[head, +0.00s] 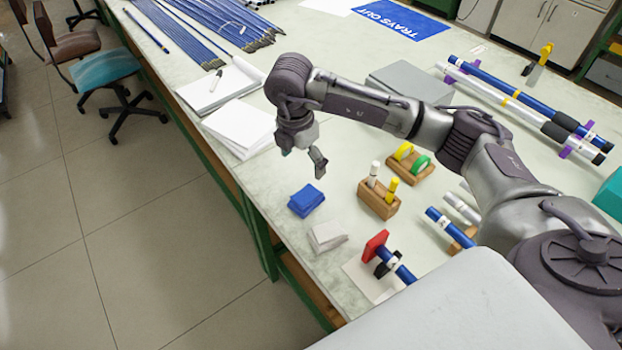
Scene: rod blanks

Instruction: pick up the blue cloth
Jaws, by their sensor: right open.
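The blue cloth (306,200) lies folded in a small square on the pale bench top, near the bench's left edge. My right gripper (303,164) hangs above the bench, just above and beyond the cloth in the head view. Its fingers are spread and nothing shows between them. A gap shows between the gripper and the cloth. My left gripper is not in view.
A white folded cloth (327,236) lies just in front of the blue one. A wooden block with markers (379,198) stands to its right, and a wooden tape holder (410,163) behind that. White papers (240,127) lie at the left edge.

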